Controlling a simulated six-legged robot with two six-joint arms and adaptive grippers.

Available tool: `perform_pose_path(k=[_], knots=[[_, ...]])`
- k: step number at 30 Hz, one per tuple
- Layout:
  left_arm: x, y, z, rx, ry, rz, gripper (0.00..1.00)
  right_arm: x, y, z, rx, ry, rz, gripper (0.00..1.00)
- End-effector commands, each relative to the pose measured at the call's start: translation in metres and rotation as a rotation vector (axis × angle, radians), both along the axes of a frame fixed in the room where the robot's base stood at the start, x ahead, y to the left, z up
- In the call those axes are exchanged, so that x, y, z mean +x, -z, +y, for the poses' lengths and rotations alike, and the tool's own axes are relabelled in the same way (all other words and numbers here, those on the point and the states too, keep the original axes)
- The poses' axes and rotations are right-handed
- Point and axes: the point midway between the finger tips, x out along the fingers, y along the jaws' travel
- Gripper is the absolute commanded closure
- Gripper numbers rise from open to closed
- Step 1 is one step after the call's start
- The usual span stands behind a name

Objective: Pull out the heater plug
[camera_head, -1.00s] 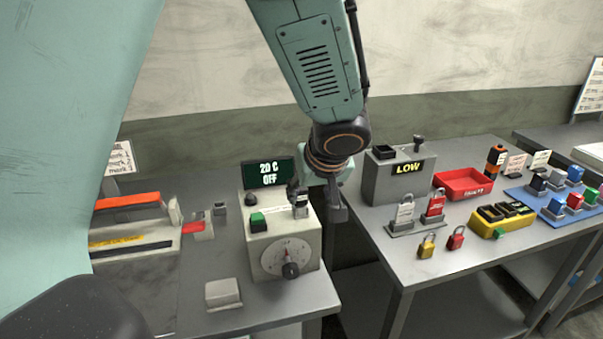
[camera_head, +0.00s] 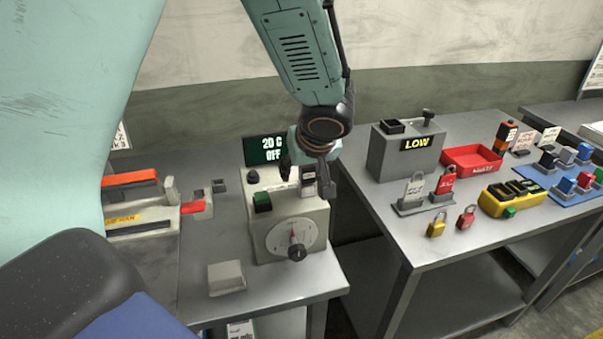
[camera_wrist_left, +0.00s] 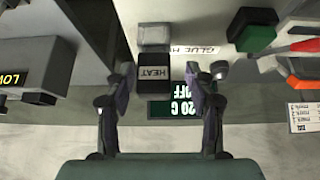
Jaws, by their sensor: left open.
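The heater plug, a dark block with a white HEAT label, shows in the left wrist view (camera_wrist_left: 153,77) and in the head view (camera_head: 308,185). It stands at the back right of the beige glue heater box (camera_head: 290,234). My left gripper (camera_head: 306,174) is above the box, pointing down, with its fingers on either side of the plug. In the left wrist view the open fingers (camera_wrist_left: 158,88) show a gap on both sides of the plug. A display (camera_head: 265,148) behind the box reads 20 C OFF. My right gripper is not in view.
A green button (camera_head: 262,202) and a black dial knob (camera_head: 297,253) are on the box. A grey block (camera_head: 227,277) lies in front at left. The right bench holds a grey LOW box (camera_head: 405,155), padlocks, and a red tray (camera_head: 472,158). A gap separates the benches.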

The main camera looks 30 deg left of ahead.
Motion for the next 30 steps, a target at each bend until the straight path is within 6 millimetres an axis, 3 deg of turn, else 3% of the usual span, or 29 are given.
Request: perform_pose_path(k=[6,16,30], knots=[[0.008,0.016,0.009,0.000,0.000,0.000,0.45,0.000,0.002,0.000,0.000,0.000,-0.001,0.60],[0.011,0.018,0.012,0.000,-0.001,-0.001,0.45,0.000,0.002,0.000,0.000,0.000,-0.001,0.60],[0.011,0.018,0.012,0.000,0.000,-0.002,0.85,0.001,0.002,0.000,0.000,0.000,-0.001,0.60]])
